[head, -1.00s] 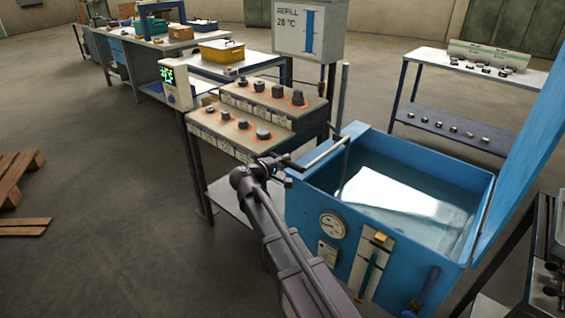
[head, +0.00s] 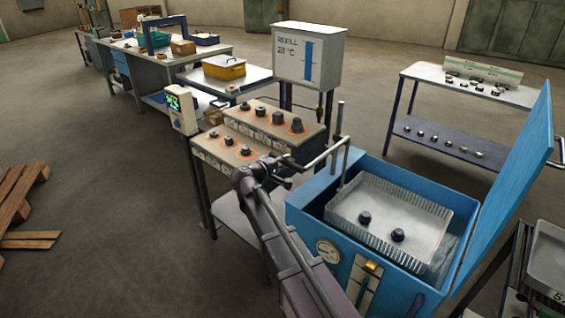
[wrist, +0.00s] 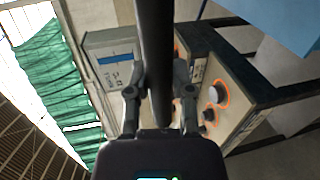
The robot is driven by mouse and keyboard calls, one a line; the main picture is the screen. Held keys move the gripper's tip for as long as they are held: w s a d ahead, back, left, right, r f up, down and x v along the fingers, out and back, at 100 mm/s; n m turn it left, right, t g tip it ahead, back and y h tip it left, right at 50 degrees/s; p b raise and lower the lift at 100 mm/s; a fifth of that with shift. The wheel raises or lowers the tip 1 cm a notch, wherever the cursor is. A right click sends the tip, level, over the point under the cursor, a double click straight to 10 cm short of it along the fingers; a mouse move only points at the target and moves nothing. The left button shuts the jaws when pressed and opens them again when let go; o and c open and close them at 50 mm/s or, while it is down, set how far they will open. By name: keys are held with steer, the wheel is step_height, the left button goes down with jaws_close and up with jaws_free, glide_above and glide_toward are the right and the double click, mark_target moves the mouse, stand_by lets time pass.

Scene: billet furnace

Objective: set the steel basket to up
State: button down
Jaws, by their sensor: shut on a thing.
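The steel basket (head: 350,229) is a pale, ribbed-sided tray at the top of the blue tank (head: 308,210) in the head view. It sits raised near the rim, with two dark round pieces (head: 365,217) in it. A bent metal lever arm (head: 330,155) runs from beside the basket toward my gripper (head: 275,172), left of the tank. In the wrist view my gripper (wrist: 157,85) is shut on a dark bar (wrist: 154,40), the lever's handle, which passes between both fingers. Its exact grip point is small in the head view.
The tank's blue lid (head: 510,180) stands open at right. A knob console (head: 250,135) stands close behind my gripper, with a grey refill box (head: 308,55) beyond. A shelf table (head: 470,90) is at back right. Open floor lies at left, with wooden pallets (head: 20,200).

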step_height(320, 180, up, 7)
steer(key=p, duration=0.5)
steer(key=shift+d+f, duration=0.15)
steer(key=shift+f, duration=0.05)
steer(key=shift+w+p, duration=0.15)
steer(key=shift+p, duration=0.15)
steer(key=shift+c, duration=2.4)
jaws_free()
steer(key=shift+r, duration=0.15)
steer(key=shift+s, duration=0.25)
